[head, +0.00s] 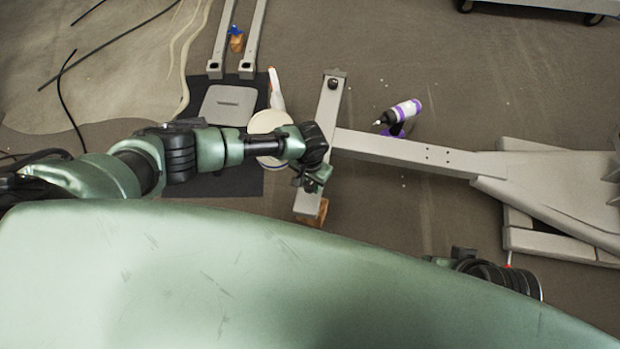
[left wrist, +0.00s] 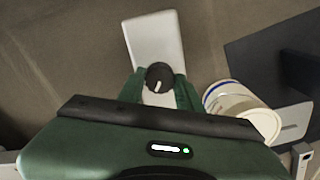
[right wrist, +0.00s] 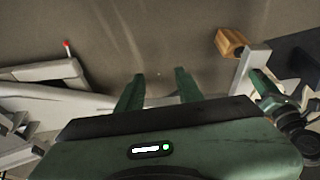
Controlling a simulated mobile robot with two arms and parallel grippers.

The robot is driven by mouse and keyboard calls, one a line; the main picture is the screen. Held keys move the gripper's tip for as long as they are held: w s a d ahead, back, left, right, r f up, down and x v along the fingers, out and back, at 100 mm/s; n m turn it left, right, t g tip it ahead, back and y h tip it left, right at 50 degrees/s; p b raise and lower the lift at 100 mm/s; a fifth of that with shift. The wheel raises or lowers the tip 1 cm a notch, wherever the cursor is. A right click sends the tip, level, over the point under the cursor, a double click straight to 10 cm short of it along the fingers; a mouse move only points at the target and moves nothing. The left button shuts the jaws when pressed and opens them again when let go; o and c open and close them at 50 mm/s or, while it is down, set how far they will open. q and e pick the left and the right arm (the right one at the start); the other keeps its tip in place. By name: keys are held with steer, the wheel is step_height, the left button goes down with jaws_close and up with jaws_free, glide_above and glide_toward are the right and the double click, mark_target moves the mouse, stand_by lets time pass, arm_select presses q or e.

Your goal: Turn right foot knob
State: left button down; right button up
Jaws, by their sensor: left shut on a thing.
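A black round foot knob (left wrist: 160,77) with a white mark sits on the grey foot bar (left wrist: 152,38) in the left wrist view. My left gripper (left wrist: 160,88) has its fingers on either side of this knob and is shut on it. In the head view my left gripper (head: 313,180) is over the near end of the foot bar (head: 327,110) and hides the knob there. A second dark knob (head: 333,83) shows on the bar's far end. My right gripper (right wrist: 159,85) is open and empty over the floor; its fingers do not show in the head view.
The grey main beam (head: 405,152) runs right from the bar. A white bucket (left wrist: 240,105) and dark mat (head: 225,182) lie left of the bar. A wooden block (right wrist: 229,42) is at the bar's near end.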

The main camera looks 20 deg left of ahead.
arm_select(q)
steer(key=shift+s+r+m+p, duration=0.1)
steer(key=shift+m+p, duration=0.8)
steer(key=shift+m, duration=1.4)
steer(key=m, duration=0.4)
steer(key=shift+m+p, duration=0.3)
steer(key=shift+p, duration=0.1)
steer(key=m, duration=0.5)
steer(key=shift+m, duration=1.8)
arm_select(e)
steer(key=shift+w+f+g, duration=0.15)
steer(key=shift+f+g, duration=0.15)
steer(key=shift+f, duration=0.1)
